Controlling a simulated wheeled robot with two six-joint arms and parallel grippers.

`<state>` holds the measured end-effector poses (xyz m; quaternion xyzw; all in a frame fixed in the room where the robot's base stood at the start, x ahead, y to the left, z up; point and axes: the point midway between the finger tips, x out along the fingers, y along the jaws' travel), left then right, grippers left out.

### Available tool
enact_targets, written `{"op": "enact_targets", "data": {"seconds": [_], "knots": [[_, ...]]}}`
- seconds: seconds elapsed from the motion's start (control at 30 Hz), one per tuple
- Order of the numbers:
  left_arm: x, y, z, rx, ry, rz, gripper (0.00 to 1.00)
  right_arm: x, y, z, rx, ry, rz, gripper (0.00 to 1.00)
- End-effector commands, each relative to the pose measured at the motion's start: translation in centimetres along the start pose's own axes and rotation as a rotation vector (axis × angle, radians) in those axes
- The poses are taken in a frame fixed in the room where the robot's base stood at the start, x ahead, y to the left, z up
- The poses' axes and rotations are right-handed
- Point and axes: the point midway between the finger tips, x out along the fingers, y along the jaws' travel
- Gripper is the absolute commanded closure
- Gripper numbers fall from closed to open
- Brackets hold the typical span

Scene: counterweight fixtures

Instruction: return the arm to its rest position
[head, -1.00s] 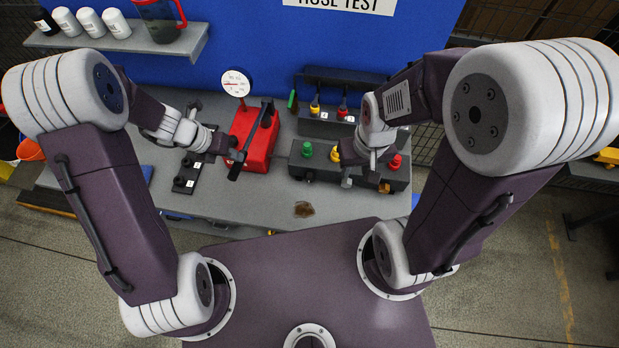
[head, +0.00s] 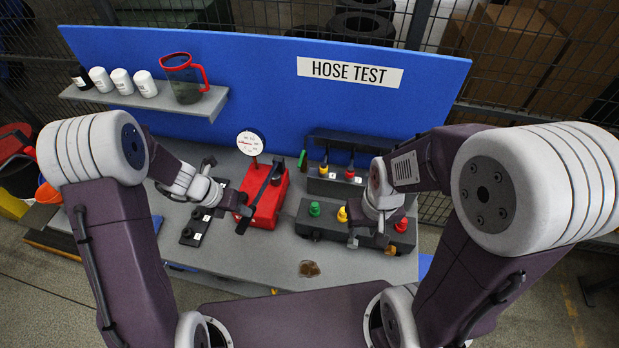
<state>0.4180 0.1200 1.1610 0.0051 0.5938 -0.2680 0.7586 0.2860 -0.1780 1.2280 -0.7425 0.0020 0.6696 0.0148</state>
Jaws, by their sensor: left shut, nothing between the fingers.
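My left gripper (head: 243,218) is at the front left of the red hand pump (head: 268,205), close to the low end of its dark lever (head: 262,182). It is shut with nothing in it; whether it touches the lever I cannot tell. My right gripper (head: 368,241) hangs over the front of the dark valve block (head: 325,229), near the yellow knob (head: 342,214). Its two fingers look apart, with nothing seen between them. A green knob (head: 315,209) and a red knob (head: 402,224) stand on the same block.
A round gauge (head: 250,142) rises behind the pump. A dark fitting strip (head: 197,232) lies left of it. A brown stain (head: 309,269) marks the bench (head: 262,262) front, which is otherwise clear. A shelf (head: 205,104) holds bottles and a red-rimmed jug (head: 186,80).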

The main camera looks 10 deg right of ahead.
Motion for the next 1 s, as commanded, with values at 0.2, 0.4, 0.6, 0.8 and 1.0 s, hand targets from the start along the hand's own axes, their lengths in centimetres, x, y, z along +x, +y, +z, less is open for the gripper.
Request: {"op": "enact_targets", "data": {"seconds": [0.2,0.4,0.6,0.8,1.0], "knots": [[-0.2,-0.1,-0.1,0.042,0.004,0.005,1.0,0.0,0.0,0.0,0.0,0.0,0.0,0.64],[-3.3,-0.9,-2.8,0.714,0.1,0.061,1.0,0.0,0.0,0.0,0.0,0.0,0.0,0.64],[-7.4,-1.1,-6.4,1.698,0.292,0.083,1.0,0.0,0.0,0.0,0.0,0.0,0.0,0.64],[-10.4,-1.0,-8.6,2.493,0.507,0.029,1.0,0.0,0.0,0.0,0.0,0.0,0.0,0.64],[-5.4,0.7,-11.6,2.735,0.577,-0.053,1.0,6.0,0.1,0.7,0.0,-0.001,0.0,0.64]]}}
